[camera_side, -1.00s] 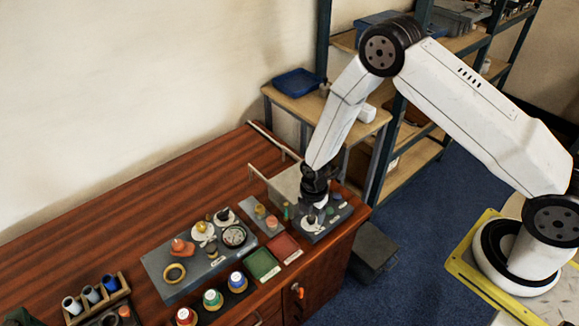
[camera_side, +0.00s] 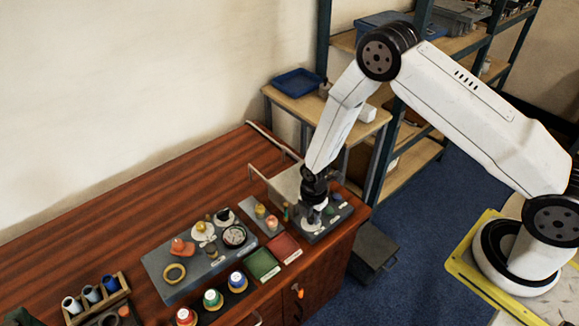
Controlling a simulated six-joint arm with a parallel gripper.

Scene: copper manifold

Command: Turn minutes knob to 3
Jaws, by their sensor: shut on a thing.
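My gripper (camera_side: 315,214) points down over the grey panel (camera_side: 338,222) at the right end of the wooden bench. It is shut on a knob there, which the fingers mostly hide. A pale round dial (camera_side: 311,225) shows under the fingertips. The dial's markings are too small to read, so I cannot tell which number the knob points to.
A larger grey board (camera_side: 160,262) left of the panel bears dials and a brass ring (camera_side: 174,273). A green tile (camera_side: 262,263) and a red tile (camera_side: 284,247) lie between. A clear upright screen (camera_side: 285,186) stands close behind my gripper. Several coloured-top jars line the front edge.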

